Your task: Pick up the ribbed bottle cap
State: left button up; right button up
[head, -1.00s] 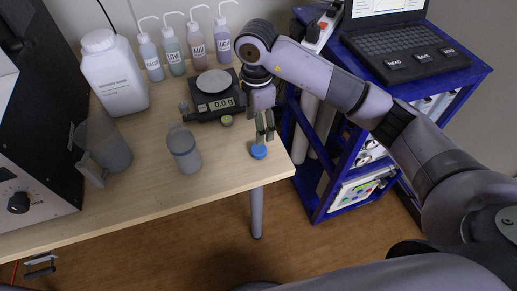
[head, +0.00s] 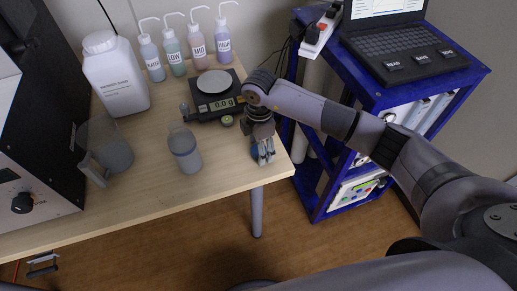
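The blue bottle cap (head: 262,152) lies near the right front corner of the wooden table. Only a little of its blue shows between the fingers of my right gripper (head: 263,156), and its ribs are too small to make out. The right gripper points down over the cap with its fingers around or just above it. The fingers hide most of the cap, and I cannot tell whether they are closed on it. My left gripper cannot be made out in this view.
A small round greenish piece (head: 227,121) lies by the black scale (head: 215,98). A blue cart (head: 318,207) stands right of the table.

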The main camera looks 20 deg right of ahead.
jog(key=c, duration=0.9)
jog(key=shift+r, duration=0.1)
